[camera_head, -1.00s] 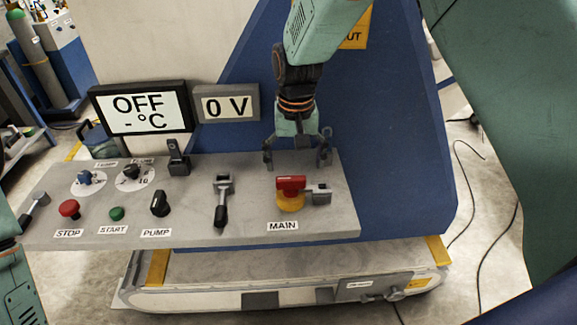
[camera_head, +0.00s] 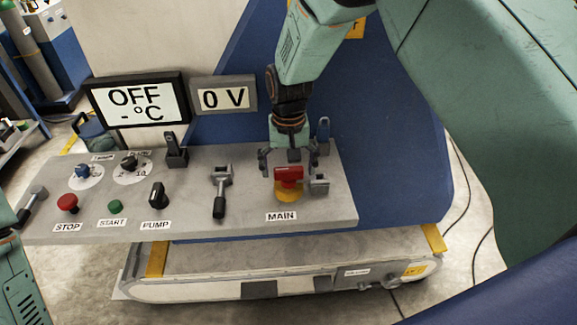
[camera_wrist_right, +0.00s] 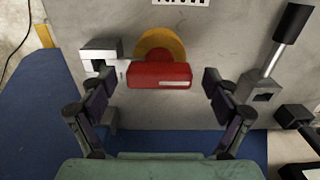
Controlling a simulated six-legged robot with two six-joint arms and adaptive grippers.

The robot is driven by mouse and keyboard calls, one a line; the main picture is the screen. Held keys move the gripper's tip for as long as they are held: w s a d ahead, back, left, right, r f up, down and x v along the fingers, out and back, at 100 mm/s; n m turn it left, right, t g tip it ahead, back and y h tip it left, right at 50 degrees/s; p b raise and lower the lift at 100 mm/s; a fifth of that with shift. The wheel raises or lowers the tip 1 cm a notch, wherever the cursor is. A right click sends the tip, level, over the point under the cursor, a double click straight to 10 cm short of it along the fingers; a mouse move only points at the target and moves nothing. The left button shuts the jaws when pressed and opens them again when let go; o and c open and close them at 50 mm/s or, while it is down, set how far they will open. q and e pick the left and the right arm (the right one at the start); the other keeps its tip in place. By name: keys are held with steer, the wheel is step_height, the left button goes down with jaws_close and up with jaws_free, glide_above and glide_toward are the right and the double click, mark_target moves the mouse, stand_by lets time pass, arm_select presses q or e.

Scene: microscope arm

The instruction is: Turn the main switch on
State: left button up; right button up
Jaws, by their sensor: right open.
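The main switch is a red handle (camera_head: 289,173) on a yellow round base (camera_head: 288,193), above the MAIN label on the grey panel. In the right wrist view the red handle (camera_wrist_right: 159,75) lies crosswise in front of the yellow base (camera_wrist_right: 158,45). My right gripper (camera_head: 289,162) is open just behind and above the handle. In the right wrist view the fingers of my right gripper (camera_wrist_right: 157,88) stand on either side of the handle, with a gap at both ends. My left gripper (camera_head: 6,228) shows only in part at the left edge.
A grey metal latch block (camera_head: 319,184) sits right beside the switch. A black-handled lever (camera_head: 220,190) stands to its left. The PUMP knob (camera_head: 157,195), green START button (camera_head: 115,206) and red STOP button (camera_head: 68,202) are farther left. The displays read OFF (camera_head: 138,100) and 0 V (camera_head: 223,96).

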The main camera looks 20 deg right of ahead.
steer(key=shift+w+f, duration=0.1)
steer(key=shift+w, duration=0.1)
steer(key=shift+c, duration=0.4)
steer(key=shift+s+d, duration=0.15)
steer(key=shift+s, duration=0.05)
steer(key=c, duration=1.6)
